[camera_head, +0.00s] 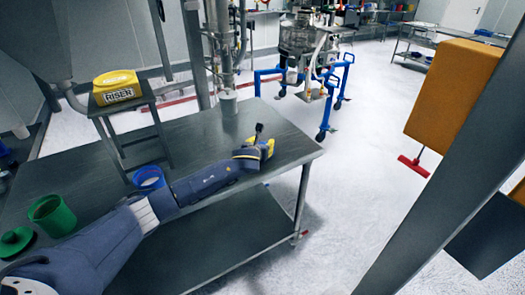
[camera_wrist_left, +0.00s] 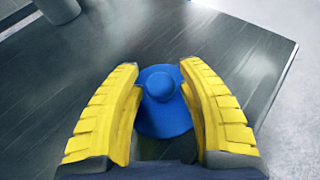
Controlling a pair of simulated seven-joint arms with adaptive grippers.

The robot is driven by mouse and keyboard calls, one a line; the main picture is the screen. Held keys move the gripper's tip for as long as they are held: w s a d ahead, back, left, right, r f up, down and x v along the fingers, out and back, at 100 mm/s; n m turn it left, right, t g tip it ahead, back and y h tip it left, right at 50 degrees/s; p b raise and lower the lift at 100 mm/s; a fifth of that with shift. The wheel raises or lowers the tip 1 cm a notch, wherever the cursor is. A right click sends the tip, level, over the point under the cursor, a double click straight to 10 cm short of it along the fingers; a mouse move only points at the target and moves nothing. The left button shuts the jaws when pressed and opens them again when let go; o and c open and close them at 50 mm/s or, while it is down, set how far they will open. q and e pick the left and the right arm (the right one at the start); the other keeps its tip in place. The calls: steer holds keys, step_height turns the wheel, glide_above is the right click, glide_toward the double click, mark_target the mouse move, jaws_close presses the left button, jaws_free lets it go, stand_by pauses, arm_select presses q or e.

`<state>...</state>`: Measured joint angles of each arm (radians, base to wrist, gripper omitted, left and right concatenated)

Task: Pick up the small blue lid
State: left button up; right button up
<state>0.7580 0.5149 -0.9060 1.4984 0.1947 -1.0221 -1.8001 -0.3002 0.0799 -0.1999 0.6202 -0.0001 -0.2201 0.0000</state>
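The small blue lid (camera_wrist_left: 162,108), round with a knob on top, lies on the dark metal table in the left wrist view. My left gripper (camera_wrist_left: 160,68) is open above it, with one yellow finger on each side of the knob. Gaps show between the fingers and the knob. In the head view my left gripper (camera_head: 262,147) is low over the right end of the table (camera_head: 205,140), and I cannot make out the lid there. My right gripper is not in view.
A blue container (camera_head: 148,178) stands behind my left arm. A green container (camera_head: 52,215) and a green lid (camera_head: 15,241) are at the table's left. A grey cylinder (camera_head: 228,102) stands at the back edge, also in the wrist view (camera_wrist_left: 58,8).

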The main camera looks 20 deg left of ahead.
arm_select(q)
jaws_close()
steer(key=shift+r, duration=0.1)
